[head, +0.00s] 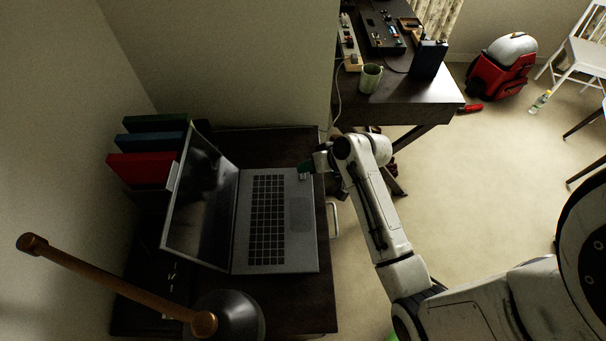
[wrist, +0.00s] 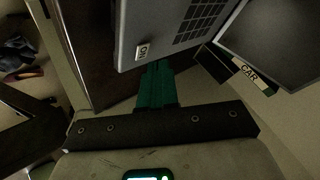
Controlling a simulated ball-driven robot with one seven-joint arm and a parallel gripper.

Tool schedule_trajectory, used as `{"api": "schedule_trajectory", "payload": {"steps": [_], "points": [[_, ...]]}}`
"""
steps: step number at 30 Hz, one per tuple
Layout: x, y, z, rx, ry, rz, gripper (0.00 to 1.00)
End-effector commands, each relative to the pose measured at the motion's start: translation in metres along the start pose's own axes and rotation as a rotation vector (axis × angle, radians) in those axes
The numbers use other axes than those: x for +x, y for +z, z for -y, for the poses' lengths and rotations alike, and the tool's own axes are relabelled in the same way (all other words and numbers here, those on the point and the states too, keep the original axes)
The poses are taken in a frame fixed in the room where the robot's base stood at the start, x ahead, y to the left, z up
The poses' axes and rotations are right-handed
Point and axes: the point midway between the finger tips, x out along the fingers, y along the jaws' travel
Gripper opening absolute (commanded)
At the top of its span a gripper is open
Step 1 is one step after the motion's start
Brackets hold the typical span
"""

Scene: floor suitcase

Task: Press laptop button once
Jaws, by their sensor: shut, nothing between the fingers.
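The open grey laptop (head: 302,240) stands on a dark cabinet, its dark screen (head: 205,190) tilted back at the left. In the wrist view, a small pale button (wrist: 142,51) marked "ON" is on the corner of the laptop base (wrist: 165,25). My gripper (head: 304,168) is at the laptop's far right corner in the head view. In the wrist view its green fingers (wrist: 157,68) are together and empty, with their tips at the laptop's edge close beside the button. I cannot tell whether they touch it.
Red, blue and green books (head: 140,170) stand behind the screen. A lamp (head: 228,312) is at the front of the cabinet (head: 325,290). A desk (head: 410,100) with a mug (head: 370,78) stands beyond. A red backpack-like item (head: 500,68) and bottle (head: 540,102) are on the otherwise largely open floor.

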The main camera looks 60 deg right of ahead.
Motion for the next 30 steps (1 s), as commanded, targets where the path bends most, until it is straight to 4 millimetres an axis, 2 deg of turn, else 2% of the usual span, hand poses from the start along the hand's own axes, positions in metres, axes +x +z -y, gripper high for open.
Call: {"api": "schedule_trajectory", "payload": {"steps": [30], "points": [[0.0057, 0.0042, -0.0041, 0.000, 0.000, -0.001, 0.00]]}}
